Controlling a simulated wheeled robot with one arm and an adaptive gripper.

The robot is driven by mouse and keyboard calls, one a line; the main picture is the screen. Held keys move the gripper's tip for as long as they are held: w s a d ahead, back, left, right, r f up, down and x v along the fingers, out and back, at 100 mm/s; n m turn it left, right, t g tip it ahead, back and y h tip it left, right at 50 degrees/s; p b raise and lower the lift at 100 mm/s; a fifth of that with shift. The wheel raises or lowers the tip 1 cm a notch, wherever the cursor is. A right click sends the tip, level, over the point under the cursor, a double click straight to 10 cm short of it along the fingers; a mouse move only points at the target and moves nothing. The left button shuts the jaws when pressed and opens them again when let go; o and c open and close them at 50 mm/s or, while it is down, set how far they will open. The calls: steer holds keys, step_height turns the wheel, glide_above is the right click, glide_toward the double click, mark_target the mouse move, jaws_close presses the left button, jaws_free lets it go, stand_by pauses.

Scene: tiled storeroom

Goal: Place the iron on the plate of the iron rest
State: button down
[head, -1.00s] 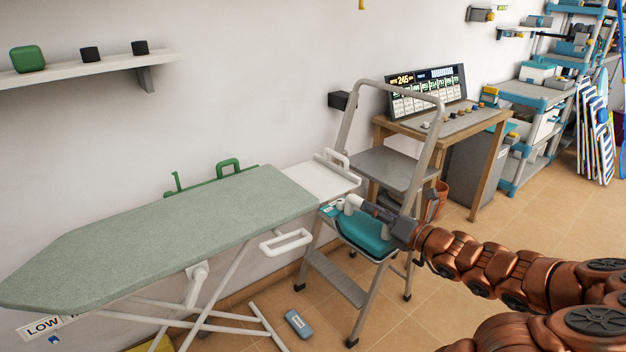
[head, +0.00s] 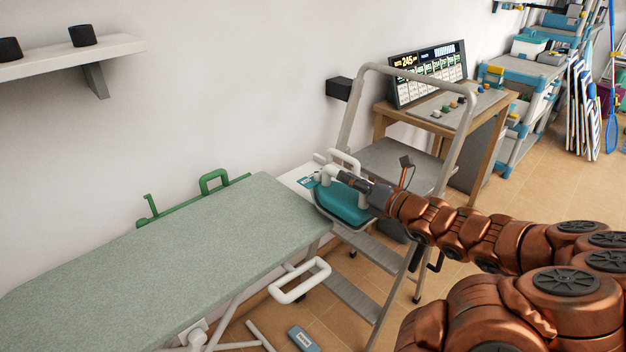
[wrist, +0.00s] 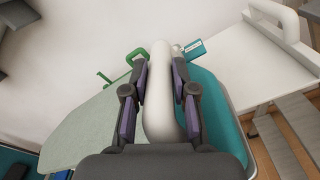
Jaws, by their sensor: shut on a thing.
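The iron has a teal body (head: 343,204) and a white handle (wrist: 158,100). My gripper (wrist: 160,85) is shut on the handle, with a dark finger on each side. In the head view my gripper (head: 352,182) holds the iron at the right end of the ironing board, in front of much of the white rest plate (head: 297,176). In the wrist view the plate (wrist: 232,68) shows to the right of the iron, with a white raised rail (wrist: 277,20) along its end. I cannot tell the gap between iron and plate.
The green-grey ironing board (head: 180,260) extends left from the plate. A grey step ladder (head: 455,150) stands close behind my gripper. A green rack (head: 200,195) lines the board's far side.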

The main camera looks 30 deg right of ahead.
mark_target(344, 189)
steer(key=shift+w, duration=0.6)
steer(key=shift+w+d, duration=0.2)
steer(key=shift+w, duration=0.35)
steer(key=shift+w+d, duration=0.2)
steer(key=shift+w, duration=0.3)
steer(key=w+d+f, duration=0.1)
steer(key=w+f, duration=0.1)
steer(key=w, duration=0.4)
steer(key=w+d+f, duration=0.2)
steer(key=w, duration=0.4)
steer(key=shift+w+d+f, duration=0.2)
steer(key=shift+w+f, duration=0.05)
steer(key=shift+f, duration=0.1)
steer(key=shift+f, duration=0.1)
steer(key=c, duration=0.9)
jaws_free()
steer(key=shift+v, duration=6)
